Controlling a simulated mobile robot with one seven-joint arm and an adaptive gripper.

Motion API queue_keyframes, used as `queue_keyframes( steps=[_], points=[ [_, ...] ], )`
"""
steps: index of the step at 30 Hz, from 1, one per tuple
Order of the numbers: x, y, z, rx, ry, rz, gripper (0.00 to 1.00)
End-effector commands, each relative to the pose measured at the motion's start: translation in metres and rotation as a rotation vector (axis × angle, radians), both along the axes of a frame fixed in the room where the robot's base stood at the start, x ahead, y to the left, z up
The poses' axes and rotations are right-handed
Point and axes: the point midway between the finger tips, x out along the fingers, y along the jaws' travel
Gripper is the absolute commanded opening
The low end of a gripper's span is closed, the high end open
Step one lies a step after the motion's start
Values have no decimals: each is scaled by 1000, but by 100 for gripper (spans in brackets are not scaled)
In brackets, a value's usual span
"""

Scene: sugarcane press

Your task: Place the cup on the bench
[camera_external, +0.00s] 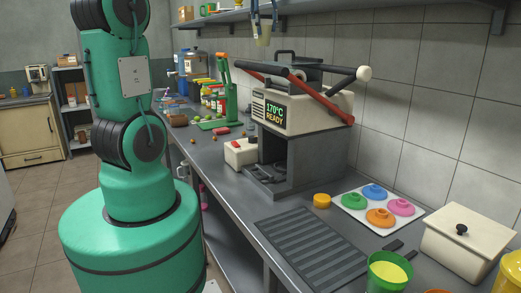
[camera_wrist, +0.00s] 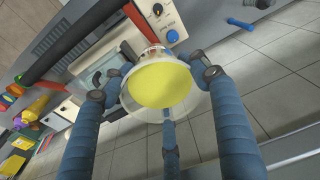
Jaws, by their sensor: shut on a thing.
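The cup is a clear, wide-rimmed vessel with yellow contents; in the wrist view (camera_wrist: 160,85) I look down into its mouth. My gripper (camera_wrist: 160,73) has blue jointed fingers closed around the cup's sides. In the external view the cup (camera_external: 263,34) hangs from my gripper (camera_external: 263,14) at the top edge, high above the bench and near the wall shelf. Most of my gripper is cut off there. The bench (camera_external: 222,165) is a long grey worktop along the tiled wall.
A press (camera_external: 302,105) with red and black levers stands on the bench below the cup. A ribbed drain mat (camera_external: 310,243), a tray of coloured lids (camera_external: 350,201), a white box (camera_external: 465,238) and a green cup (camera_external: 388,272) occupy the near end. Some bare bench lies beside the mat.

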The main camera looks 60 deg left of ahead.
Motion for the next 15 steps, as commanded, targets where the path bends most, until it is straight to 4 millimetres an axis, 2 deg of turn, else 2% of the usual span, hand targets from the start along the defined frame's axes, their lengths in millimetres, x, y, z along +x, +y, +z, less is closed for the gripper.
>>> queue_keyframes(
  steps=[1, 6, 15],
  points=[
    [0, -12, 11, 3, -3, -2, 23],
    [-7, -46, 39, 4, -4, 3, 23],
    [-20, -91, 74, 6, -4, 12, 23]
  ],
)
